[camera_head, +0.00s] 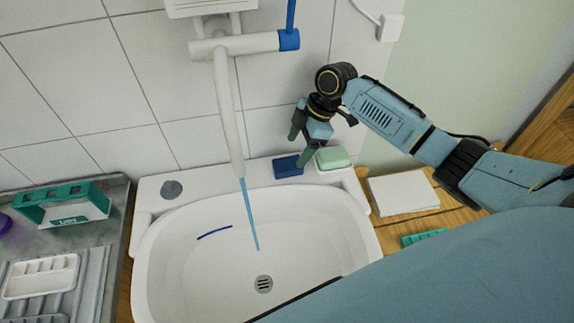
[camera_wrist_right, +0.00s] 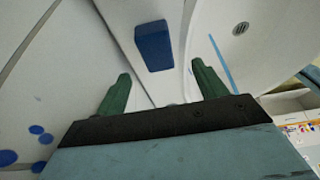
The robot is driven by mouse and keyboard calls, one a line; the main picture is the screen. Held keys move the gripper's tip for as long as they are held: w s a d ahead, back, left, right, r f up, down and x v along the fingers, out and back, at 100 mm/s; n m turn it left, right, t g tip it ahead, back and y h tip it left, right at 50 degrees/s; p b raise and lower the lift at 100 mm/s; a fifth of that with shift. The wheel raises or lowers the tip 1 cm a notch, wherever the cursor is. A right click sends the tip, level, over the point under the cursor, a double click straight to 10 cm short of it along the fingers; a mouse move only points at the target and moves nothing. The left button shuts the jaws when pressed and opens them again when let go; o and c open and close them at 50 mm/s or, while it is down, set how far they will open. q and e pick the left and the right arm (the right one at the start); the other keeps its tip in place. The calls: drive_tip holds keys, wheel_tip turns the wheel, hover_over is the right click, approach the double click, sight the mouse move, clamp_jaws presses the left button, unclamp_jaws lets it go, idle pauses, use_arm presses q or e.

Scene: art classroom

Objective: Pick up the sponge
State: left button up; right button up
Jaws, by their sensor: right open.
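The sponge, a dark blue block (camera_head: 288,166), lies on the back rim of the white sink (camera_head: 180,245), right of the tap. My right gripper (camera_head: 300,144) is open and empty, above and beside the sponge, with its green fingers pointing down. In the right wrist view the sponge (camera_wrist_right: 154,46) shows whole, beyond the two open fingertips (camera_wrist_right: 161,70) and roughly in line with the gap between them. I cannot see any contact. My left gripper is not in view.
A pale green soap-like block (camera_head: 333,157) sits right of the sponge, close to the fingers. The white tap (camera_head: 228,110) runs a thin blue stream into the basin. A teal box (camera_head: 62,204) and a white tray (camera_head: 40,277) are at left. The tiled wall is close behind.

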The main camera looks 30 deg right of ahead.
sight(288, 163)
drive_tip(key=shift+x, duration=0.75)
drive_tip(key=shift+w+a+f, duration=0.1)
drive_tip(key=shift+w+f, duration=0.05)
drive_tip(key=shift+f, duration=0.15)
drive_tip(key=shift+a+f, duration=0.1)
drive_tip(key=shift+f, duration=0.1)
drive_tip(key=x, duration=0.4)
drive_tip(key=shift+w+f+b, duration=0.1)
drive_tip(key=shift+f+b, duration=0.1)
drive_tip(key=shift+b, duration=0.1)
drive_tip(key=shift+a+f, duration=0.1)
drive_tip(key=shift+f, duration=0.1)
drive_tip(key=shift+c, duration=0.4)
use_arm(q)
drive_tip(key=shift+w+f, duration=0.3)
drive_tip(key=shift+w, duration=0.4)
use_arm(e)
drive_tip(key=c, duration=1)
